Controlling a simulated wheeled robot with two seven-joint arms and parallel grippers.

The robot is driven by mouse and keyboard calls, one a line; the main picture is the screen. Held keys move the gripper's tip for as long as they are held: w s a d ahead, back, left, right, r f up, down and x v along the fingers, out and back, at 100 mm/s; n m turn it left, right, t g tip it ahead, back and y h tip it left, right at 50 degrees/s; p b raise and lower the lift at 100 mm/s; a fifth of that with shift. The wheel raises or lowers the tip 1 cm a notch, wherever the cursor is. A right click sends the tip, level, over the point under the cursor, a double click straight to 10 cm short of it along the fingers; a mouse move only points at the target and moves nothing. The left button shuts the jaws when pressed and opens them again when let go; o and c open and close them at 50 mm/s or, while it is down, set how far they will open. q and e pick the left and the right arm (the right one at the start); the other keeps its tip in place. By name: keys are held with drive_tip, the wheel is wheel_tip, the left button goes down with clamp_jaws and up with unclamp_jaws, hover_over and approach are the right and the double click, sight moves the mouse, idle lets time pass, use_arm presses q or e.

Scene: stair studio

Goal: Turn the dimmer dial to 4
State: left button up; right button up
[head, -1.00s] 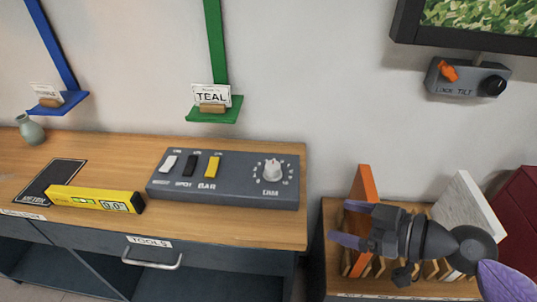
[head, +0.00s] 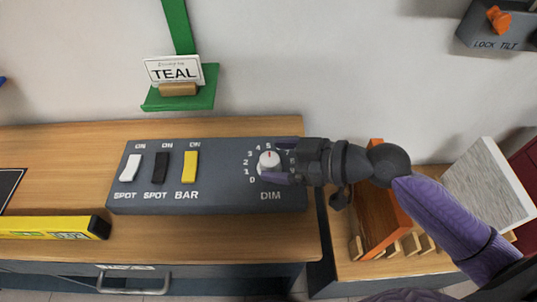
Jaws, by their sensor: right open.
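The white dimmer dial (head: 268,161) sits at the right end of the grey control box (head: 223,184), above the label DIM. Numbers ring it; 0 to 5 show on its left and top, and a 7 shows at its upper right. The dial's red mark points up, close to the 5. My right gripper (head: 279,162) reaches in from the right, its purple fingers open at the dial, one above and one below its right side. I cannot tell whether they touch it. The gripper hides the dial's right-hand numbers. My left gripper is not in view.
White, black and yellow switches (head: 190,167) stand on the box's left half. A yellow level (head: 52,227) lies in front at left. A green shelf (head: 181,98) with a TEAL card hangs above. A rack with an orange board (head: 376,212) stands at right.

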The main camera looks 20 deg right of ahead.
drive_tip(key=shift+x, duration=1)
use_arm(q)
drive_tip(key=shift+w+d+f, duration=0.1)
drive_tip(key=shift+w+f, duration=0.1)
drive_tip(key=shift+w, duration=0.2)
use_arm(e)
drive_tip(key=shift+a, duration=0.15)
